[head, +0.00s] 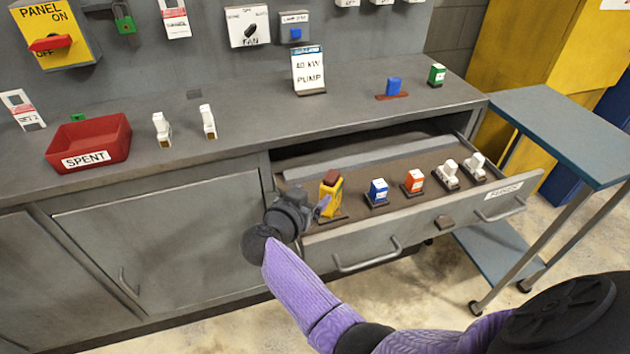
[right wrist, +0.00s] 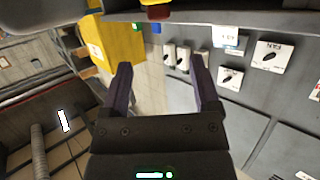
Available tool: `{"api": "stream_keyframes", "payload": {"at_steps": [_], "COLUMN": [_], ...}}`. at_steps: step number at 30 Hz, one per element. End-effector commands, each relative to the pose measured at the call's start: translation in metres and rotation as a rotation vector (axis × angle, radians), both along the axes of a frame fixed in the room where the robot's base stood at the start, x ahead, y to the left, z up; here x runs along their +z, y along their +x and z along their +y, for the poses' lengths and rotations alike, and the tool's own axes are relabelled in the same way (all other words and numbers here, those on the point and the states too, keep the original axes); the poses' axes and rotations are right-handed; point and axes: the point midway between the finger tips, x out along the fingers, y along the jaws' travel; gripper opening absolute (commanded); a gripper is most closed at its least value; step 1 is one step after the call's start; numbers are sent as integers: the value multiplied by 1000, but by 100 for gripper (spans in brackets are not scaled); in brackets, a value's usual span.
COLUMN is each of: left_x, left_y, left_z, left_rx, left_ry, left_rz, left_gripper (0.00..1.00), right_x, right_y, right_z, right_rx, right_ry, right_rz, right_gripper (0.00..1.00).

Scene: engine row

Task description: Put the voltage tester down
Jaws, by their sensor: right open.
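The voltage tester appears to be the yellow block with a dark red top (head: 331,194). It stands upright at the left end of the open drawer (head: 420,222), on a dark base. My right gripper (head: 321,208) is close beside it on the left, with open jaws. In the right wrist view, the spread fingers (right wrist: 160,64) have nothing between them, and a red and yellow piece, seemingly the tester (right wrist: 156,10), shows at the top edge, beyond the fingertips. My left gripper is out of view.
The drawer also holds a blue block (head: 378,190), an orange block (head: 413,181) and two white pieces (head: 447,173). Above is the grey counter (head: 240,140) with a red SPENT bin (head: 90,140) and a pump sign (head: 308,70). A blue-topped cart (head: 570,130) stands at the right.

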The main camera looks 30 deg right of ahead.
Motion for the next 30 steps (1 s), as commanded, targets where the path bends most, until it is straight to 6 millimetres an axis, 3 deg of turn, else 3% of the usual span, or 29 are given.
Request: {"api": "stream_keyframes", "payload": {"at_steps": [7,11,15,18,19,20,23,26,30], "left_x": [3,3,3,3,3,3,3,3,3], "left_y": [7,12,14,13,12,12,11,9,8], "left_z": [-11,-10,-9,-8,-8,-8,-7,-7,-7], "left_rx": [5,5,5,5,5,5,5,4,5], "left_ry": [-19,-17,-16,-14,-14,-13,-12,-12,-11], "left_rz": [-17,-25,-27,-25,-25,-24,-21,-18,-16], "left_gripper": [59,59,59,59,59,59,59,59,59], "right_x": [8,60,126,150,149,143,92,35,-54], "right_y": [0,5,-4,-15,-17,-18,-18,-23,-47], "right_z": [1,6,34,62,71,80,103,115,124], "right_rx": [16,146,398,595,658,721,890,984,1087], "right_ry": [-20,-128,-242,-289,-294,-293,-253,-194,-88], "right_rz": [-49,-345,-660,-763,-763,-748,-602,-440,-183], "right_gripper": [79,79,79,79,79,79,79,79,79]}}
